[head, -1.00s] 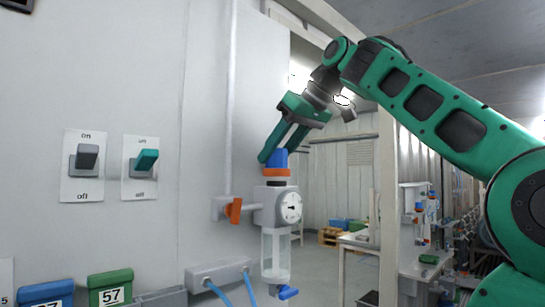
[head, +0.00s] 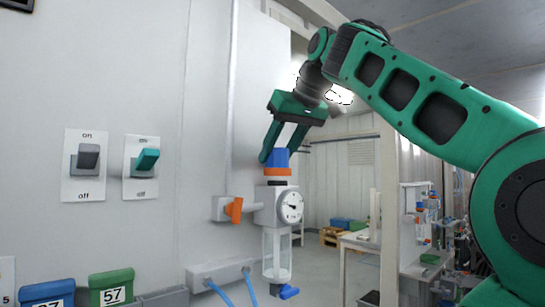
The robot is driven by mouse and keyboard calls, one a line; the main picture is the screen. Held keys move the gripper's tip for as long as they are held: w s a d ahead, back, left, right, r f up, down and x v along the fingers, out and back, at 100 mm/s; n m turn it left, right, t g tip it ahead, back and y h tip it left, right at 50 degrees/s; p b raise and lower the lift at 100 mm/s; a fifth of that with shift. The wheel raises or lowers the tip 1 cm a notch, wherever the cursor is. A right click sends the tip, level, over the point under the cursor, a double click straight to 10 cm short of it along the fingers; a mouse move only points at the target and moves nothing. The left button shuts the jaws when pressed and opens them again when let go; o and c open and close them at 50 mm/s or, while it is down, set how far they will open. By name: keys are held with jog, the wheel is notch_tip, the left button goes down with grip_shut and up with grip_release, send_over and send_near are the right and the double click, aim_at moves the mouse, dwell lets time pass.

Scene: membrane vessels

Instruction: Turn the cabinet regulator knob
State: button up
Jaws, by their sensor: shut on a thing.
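The regulator knob (head: 276,160) is blue with an orange collar below it. It sits on top of the grey regulator body, which carries a round white gauge (head: 290,206) with a dark needle and a clear bowl (head: 277,245) below. The regulator is mounted beside the pale cabinet wall in the head view. My gripper (head: 275,155) reaches down from above, shut on the blue knob with one green finger at each side. The fingers hide parts of the knob's sides.
An orange valve handle (head: 235,210) sits just left of the regulator. A grey switch (head: 88,157) and a teal switch (head: 146,160) are on the wall. Blue hoses (head: 218,293) run from a low grey block. A green box (head: 111,287) marked 57 stands lower left.

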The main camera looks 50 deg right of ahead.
jog(key=shift+m, duration=0.3)
jog(key=o, duration=1.1)
jog(key=shift+c, duration=0.2)
jog(key=shift+s+r, duration=0.1)
jog(key=v, duration=1)
jog(key=shift+a+r, duration=0.2)
jog(key=shift+a, duration=0.1)
